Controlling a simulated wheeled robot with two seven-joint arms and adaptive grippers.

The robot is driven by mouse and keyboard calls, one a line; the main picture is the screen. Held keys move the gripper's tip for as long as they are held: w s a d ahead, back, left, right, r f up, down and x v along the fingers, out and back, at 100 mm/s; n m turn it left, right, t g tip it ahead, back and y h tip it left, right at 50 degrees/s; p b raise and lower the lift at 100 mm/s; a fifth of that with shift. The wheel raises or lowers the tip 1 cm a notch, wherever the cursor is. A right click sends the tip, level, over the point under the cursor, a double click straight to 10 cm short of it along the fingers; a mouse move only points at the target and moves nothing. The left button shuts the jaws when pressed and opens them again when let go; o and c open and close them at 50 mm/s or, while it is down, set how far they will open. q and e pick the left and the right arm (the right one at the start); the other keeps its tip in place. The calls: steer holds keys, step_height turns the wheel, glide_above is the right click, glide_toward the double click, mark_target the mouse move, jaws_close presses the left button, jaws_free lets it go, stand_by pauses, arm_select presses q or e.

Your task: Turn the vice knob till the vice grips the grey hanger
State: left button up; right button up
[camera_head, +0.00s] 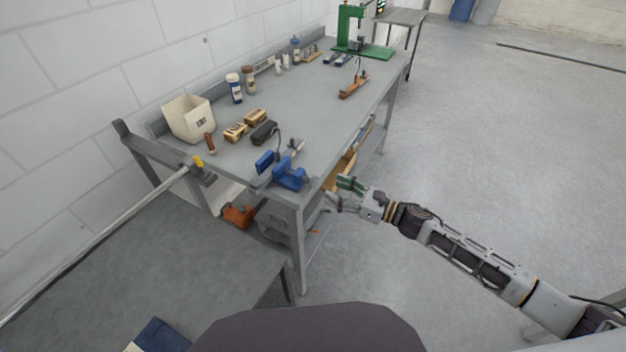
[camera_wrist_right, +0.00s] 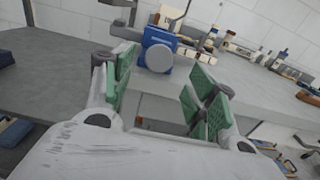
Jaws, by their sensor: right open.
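The blue vice (camera_head: 290,177) is mounted at the near corner of the long grey workbench. In the right wrist view the vice (camera_wrist_right: 157,38) stands beyond my fingers, with a round grey knob (camera_wrist_right: 159,58) on its near face. My right gripper (camera_head: 343,195) is beside the bench corner, to the right of the vice and apart from it. In its wrist view the green-padded fingers (camera_wrist_right: 160,88) are spread and empty, with the knob above the gap between them. I cannot clearly make out the grey hanger or whether the jaws touch it. My left gripper is not in view.
The workbench (camera_head: 230,150) bears a cream bin (camera_head: 188,118), wooden brushes (camera_head: 236,131), bottles (camera_head: 234,88) and a green press (camera_head: 352,35). A lower grey table (camera_head: 170,260) stands at the near left. The floor (camera_head: 480,130) on the right is clear.

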mark_target(316, 181)
steer(key=shift+p+x, duration=0.35)
steer(key=shift+x, duration=1.45)
steer(key=shift+p+x, duration=0.35)
steer(key=shift+x, duration=1.5)
steer(key=shift+w+a, duration=0.3)
steer(key=shift+a, duration=0.05)
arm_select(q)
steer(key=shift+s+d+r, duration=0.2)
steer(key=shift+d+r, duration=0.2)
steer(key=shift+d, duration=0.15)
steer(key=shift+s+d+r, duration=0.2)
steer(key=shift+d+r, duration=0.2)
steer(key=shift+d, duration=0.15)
arm_select(e)
steer(key=shift+a, duration=0.15)
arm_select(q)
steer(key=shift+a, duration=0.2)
arm_select(e)
steer(key=shift+c, duration=0.3)
steer(key=c, duration=0.9)
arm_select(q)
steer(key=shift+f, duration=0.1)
arm_select(e)
steer(key=shift+m, duration=0.6)
